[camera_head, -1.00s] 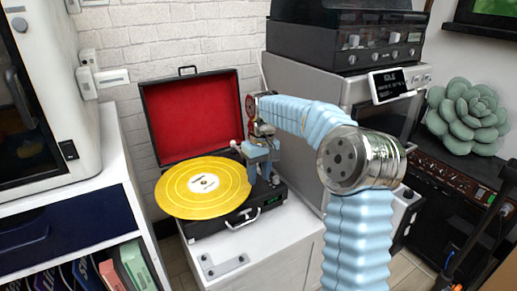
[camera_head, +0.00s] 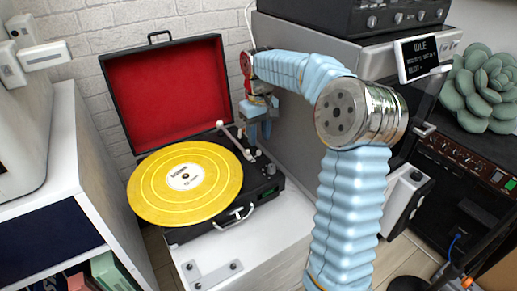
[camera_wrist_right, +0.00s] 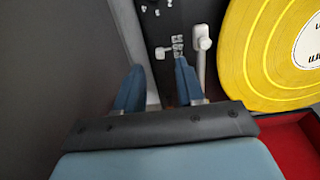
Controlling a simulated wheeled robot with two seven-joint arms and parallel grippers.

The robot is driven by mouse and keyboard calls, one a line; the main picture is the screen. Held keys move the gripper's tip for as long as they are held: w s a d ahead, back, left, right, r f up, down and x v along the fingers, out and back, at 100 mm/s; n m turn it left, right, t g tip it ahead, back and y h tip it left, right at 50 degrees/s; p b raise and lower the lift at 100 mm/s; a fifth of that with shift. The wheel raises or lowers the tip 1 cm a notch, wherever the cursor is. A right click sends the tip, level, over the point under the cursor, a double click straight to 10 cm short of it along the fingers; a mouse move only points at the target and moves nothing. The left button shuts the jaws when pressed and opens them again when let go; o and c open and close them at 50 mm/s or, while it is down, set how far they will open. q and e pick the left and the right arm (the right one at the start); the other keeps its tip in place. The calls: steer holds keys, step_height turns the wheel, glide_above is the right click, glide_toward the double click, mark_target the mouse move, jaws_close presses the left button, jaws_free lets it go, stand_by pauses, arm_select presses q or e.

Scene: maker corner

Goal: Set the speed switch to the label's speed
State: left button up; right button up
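A record player (camera_head: 178,236) with an open red-lined lid (camera_head: 165,90) holds a yellow record (camera_head: 160,203). The record's white label (camera_head: 186,177) carries print too small to read. A white tonearm (camera_head: 234,139) and small controls (camera_head: 270,169) sit right of the record. My right gripper (camera_head: 258,130) hangs by the deck's back right corner, pointing down. In the right wrist view its fingers (camera_wrist_right: 157,88) are apart with nothing seen between them. A small metallic piece (camera_wrist_right: 178,46) shows beyond one fingertip, beside the tonearm (camera_wrist_right: 201,50); I cannot tell whether it is the speed switch. My left gripper is out of view.
The player stands on a white cabinet (camera_head: 265,245) with a metal bracket (camera_head: 212,272) in front. A grey machine with an IDLE screen (camera_head: 418,57) stands at right. A white shelf unit (camera_head: 60,165) is at left. A brick wall is close behind.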

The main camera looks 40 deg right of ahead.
mark_target(259, 150)
steer(key=shift+f, duration=2.35)
steer(key=shift+c, duration=0.4)
jaws_close()
